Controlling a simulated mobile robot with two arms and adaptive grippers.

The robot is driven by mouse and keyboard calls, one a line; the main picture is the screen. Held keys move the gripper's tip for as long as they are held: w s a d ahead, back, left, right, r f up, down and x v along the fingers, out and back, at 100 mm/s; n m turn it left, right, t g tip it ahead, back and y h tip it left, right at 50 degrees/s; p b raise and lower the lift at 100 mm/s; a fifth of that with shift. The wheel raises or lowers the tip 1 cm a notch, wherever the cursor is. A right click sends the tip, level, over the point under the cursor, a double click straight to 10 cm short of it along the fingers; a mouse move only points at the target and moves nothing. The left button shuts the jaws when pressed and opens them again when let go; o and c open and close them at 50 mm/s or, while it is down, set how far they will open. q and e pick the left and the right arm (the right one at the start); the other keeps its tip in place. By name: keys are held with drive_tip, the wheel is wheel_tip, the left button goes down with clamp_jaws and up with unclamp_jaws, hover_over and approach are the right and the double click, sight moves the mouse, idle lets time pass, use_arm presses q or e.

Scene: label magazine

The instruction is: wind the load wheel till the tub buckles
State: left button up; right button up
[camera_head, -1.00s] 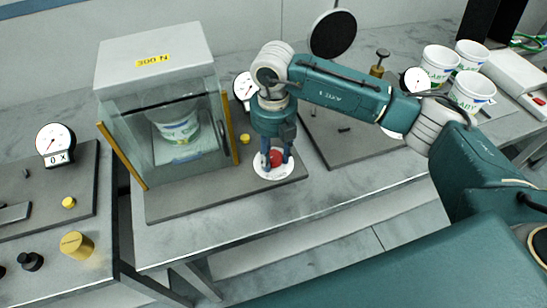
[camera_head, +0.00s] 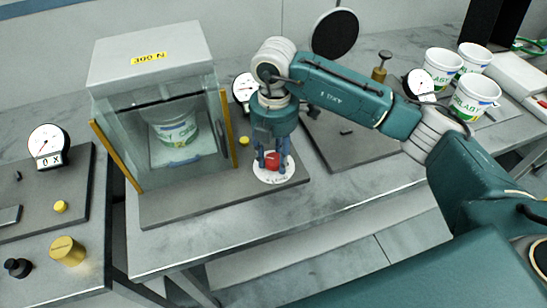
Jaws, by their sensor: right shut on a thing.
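The test cabinet (camera_head: 152,62) has a clear front, and a printed white tub (camera_head: 177,131) stands inside it. The tub looks upright and I see no clear buckle. The load wheel is a white disc (camera_head: 270,178) with a red knob (camera_head: 271,160), on the base plate right of the cabinet. My right gripper (camera_head: 272,163) points down over the wheel and is shut on the red knob, with a finger on each side. A round dial (camera_head: 243,87) behind the wheel is partly hidden by my arm; its reading is too small to tell. My left gripper is not in view.
A yellow button (camera_head: 244,141) sits between cabinet and wheel. Several white tubs (camera_head: 443,67) stand at the back right. At left are another dial (camera_head: 47,146) and a brass weight (camera_head: 67,251). A round black disc (camera_head: 335,33) stands behind my arm.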

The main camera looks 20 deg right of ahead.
sight(276, 158)
drive_tip(key=shift+w+d+r+m, duration=0.2)
drive_tip(key=shift+w+r+m, duration=0.1)
drive_tip(key=shift+m, duration=0.3)
drive_tip(key=o, duration=0.9)
drive_tip(key=shift+o, duration=1.2)
drive_tip(key=shift+s, duration=0.15)
drive_tip(key=shift+d+f, duration=0.1)
drive_tip(key=shift+f, duration=0.05)
drive_tip(key=shift+r, duration=0.2)
wheel_tip(276, 158, up, 12)
drive_tip(key=shift+f, duration=0.2)
